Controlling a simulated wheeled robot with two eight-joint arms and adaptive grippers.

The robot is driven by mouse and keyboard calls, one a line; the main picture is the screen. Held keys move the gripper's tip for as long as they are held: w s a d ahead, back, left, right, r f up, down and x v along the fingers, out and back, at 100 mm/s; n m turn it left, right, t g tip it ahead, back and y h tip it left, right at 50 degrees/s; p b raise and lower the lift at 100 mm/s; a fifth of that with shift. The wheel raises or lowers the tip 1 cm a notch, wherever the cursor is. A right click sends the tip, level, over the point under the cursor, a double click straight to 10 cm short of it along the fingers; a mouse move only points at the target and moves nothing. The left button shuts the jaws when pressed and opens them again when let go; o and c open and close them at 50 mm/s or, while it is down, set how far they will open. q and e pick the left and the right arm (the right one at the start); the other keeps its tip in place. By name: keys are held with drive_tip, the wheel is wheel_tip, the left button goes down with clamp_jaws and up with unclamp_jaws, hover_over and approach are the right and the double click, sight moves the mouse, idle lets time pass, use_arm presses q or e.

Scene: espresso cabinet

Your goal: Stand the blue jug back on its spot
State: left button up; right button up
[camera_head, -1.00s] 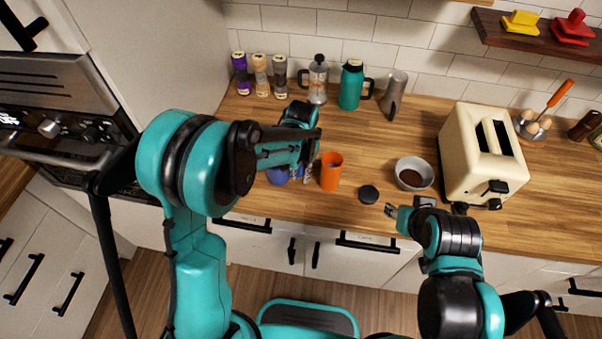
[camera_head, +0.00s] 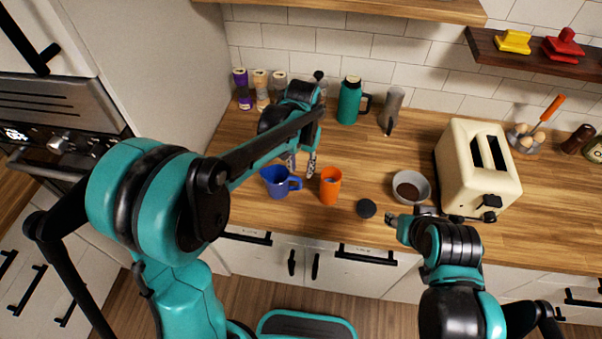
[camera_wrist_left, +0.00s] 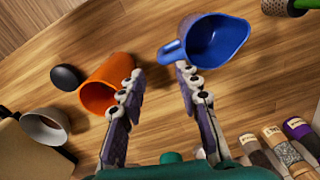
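The blue jug (camera_head: 275,183) stands upright on the wooden counter near its front edge, left of an orange cup (camera_head: 330,186). Its handle points right in the head view. In the left wrist view the jug (camera_wrist_left: 215,48) shows its open mouth and spout, and its handle is close to one fingertip. My left gripper (camera_head: 302,164) is open and empty, just behind the jug and cup in the head view. Its spread fingers also show in the left wrist view (camera_wrist_left: 158,76). My right gripper (camera_head: 391,218) is low near the counter's front; its finger opening is unclear.
A dark round lid (camera_head: 366,208), a bowl with brown contents (camera_head: 411,187) and a cream toaster (camera_head: 479,170) are to the right. A teal flask (camera_head: 349,102), a grey vessel (camera_head: 391,110) and spice jars (camera_head: 242,88) stand along the back.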

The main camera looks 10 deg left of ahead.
use_arm(q)
drive_tip(key=shift+r, duration=0.45)
drive_tip(key=s+a+r+n+t, duration=0.1)
drive_tip(key=s+a+r+t, duration=0.2)
drive_tip(key=s+a, duration=0.2)
drive_tip(key=s+a+r+n+t, duration=0.1)
drive_tip(key=s+a+r+t, duration=0.2)
drive_tip(key=s, duration=0.8)
drive_tip(key=shift+s+a+n+t, duration=0.35)
drive_tip(key=shift+a+t, duration=0.25)
drive_tip(key=shift+a, duration=0.45)
wheel_tip(320, 180, down, 8)
drive_tip(key=b, duration=0.8)
